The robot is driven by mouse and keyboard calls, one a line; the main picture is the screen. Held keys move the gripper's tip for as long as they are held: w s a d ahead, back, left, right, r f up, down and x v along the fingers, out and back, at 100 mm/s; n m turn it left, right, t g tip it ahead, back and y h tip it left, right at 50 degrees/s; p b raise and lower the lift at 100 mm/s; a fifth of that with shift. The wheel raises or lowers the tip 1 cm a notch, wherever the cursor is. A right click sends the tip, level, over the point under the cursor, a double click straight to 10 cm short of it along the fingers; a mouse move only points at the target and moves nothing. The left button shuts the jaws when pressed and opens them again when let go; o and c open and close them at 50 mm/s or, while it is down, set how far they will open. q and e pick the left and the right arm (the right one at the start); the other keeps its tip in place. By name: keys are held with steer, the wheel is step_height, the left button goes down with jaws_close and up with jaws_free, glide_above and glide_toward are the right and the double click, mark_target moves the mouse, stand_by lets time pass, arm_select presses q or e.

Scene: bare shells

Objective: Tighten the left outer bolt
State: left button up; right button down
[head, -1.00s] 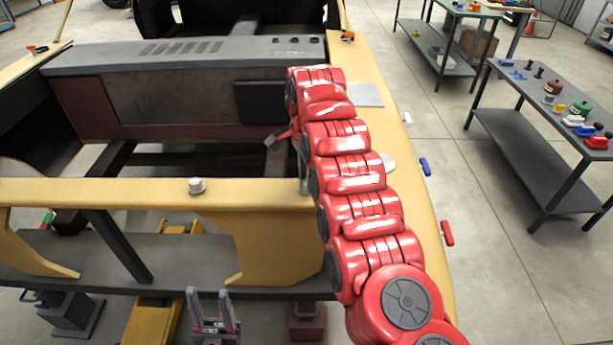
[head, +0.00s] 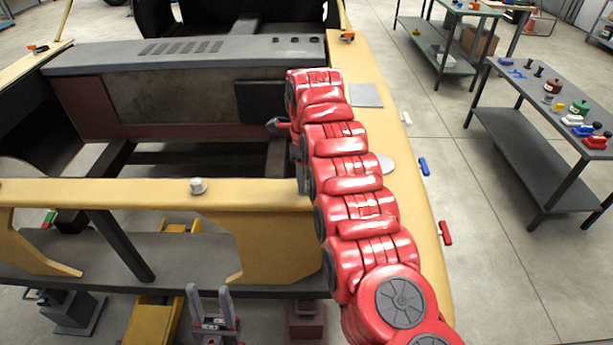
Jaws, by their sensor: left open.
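A silver bolt (head: 198,186) stands on top of the yellow cross beam (head: 110,192), left of my right arm. It is the only bolt I can make out; whether it is the left outer one I cannot tell. My left gripper (head: 209,292) is open and empty at the bottom, below and in front of the beam, fingers pointing up. My right arm reaches over the beam's right end. Its gripper (head: 302,172) is mostly hidden behind the arm, so its jaws do not show. A dark, rounded part (head: 279,125) sticks out left of that arm.
The yellow side rail (head: 385,120) runs along the right, with a blue item (head: 425,166) and a red item (head: 446,232) at its outer edge. A grey workbench (head: 530,90) with small parts stands farther right. The floor between is clear.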

mark_target(307, 183)
steer(key=shift+w+r+m, duration=0.1)
steer(key=shift+m, duration=0.75)
steer(key=shift+w+r+m, duration=0.1)
steer(key=shift+m, duration=0.75)
steer(key=shift+s, duration=0.1)
steer(key=shift+c, duration=2.2)
jaws_free()
steer(key=shift+f, duration=0.15)
step_height(307, 183, up, 3)
steer(key=shift+d+f, duration=0.1)
steer(key=shift+f, duration=0.05)
step_height(307, 183, up, 2)
steer(key=shift+r+p, duration=0.25)
steer(key=shift+p, duration=0.7)
step_height(307, 183, up, 12)
steer(key=p, duration=1.1)
steer(key=shift+p, duration=0.4)
